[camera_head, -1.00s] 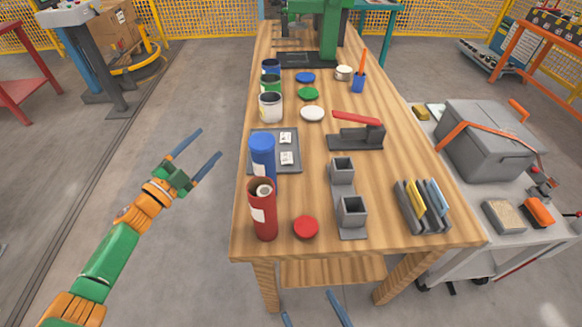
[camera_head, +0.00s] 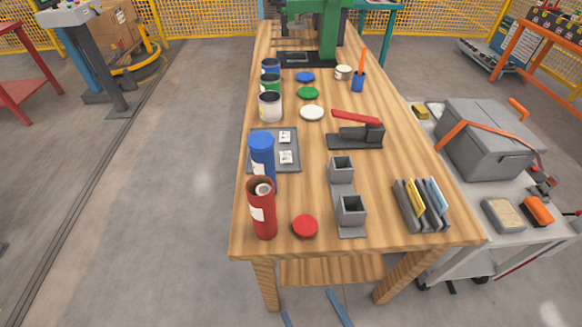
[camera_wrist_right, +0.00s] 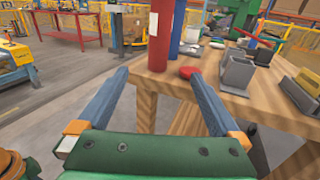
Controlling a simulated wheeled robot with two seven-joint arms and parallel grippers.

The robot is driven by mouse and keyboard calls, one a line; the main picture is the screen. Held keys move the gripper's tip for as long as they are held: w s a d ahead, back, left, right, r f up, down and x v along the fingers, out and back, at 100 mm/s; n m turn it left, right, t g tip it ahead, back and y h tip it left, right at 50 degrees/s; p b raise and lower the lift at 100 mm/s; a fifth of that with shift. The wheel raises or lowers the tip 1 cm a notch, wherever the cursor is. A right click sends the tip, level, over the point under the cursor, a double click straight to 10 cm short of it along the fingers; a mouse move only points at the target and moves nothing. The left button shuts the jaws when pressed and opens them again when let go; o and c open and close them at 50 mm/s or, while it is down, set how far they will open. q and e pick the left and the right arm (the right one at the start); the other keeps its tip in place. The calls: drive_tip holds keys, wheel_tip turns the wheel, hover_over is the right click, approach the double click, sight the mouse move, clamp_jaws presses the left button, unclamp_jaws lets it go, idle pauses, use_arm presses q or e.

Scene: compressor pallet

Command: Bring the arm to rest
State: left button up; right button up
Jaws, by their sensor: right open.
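My right gripper (camera_head: 312,313) shows at the bottom edge of the head view as two blue fingertips, low in front of the workbench. In the right wrist view my right gripper (camera_wrist_right: 160,76) is open, its blue fingers wide apart with nothing between them. The bench front lies ahead of them. My left arm and gripper are out of view.
The wooden bench (camera_head: 405,165) holds a red tube (camera_head: 262,215), a blue tube (camera_head: 262,150), a red lid (camera_head: 305,226), grey square holders (camera_head: 350,210) and several cans. A cart with a grey toolbox (camera_head: 490,135) stands right.

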drive_tip(key=s+d+f+n+g+h, duration=0.15)
drive_tip(key=d+f+n+g, duration=0.25)
drive_tip(key=f+n, duration=0.75)
drive_tip(key=w+d+f+n+g+h, duration=0.1)
drive_tip(key=d+f+n+g+h, duration=0.25)
drive_tip(key=f+n, duration=0.85)
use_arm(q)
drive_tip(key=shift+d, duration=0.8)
use_arm(e)
drive_tip(key=s+d+f+n+g+h, duration=0.1)
drive_tip(key=s+d+f+n+g, duration=0.2)
drive_tip(key=s+f+n+g, duration=0.1)
drive_tip(key=s+d+f+n+g+h, duration=0.1)
drive_tip(key=s+d+f+n+g, duration=0.3)
drive_tip(key=s, duration=0.5)
drive_tip(key=shift+f+n+h, duration=0.3)
drive_tip(key=shift+f+n, duration=0.6)
drive_tip(key=shift+n, duration=0.15)
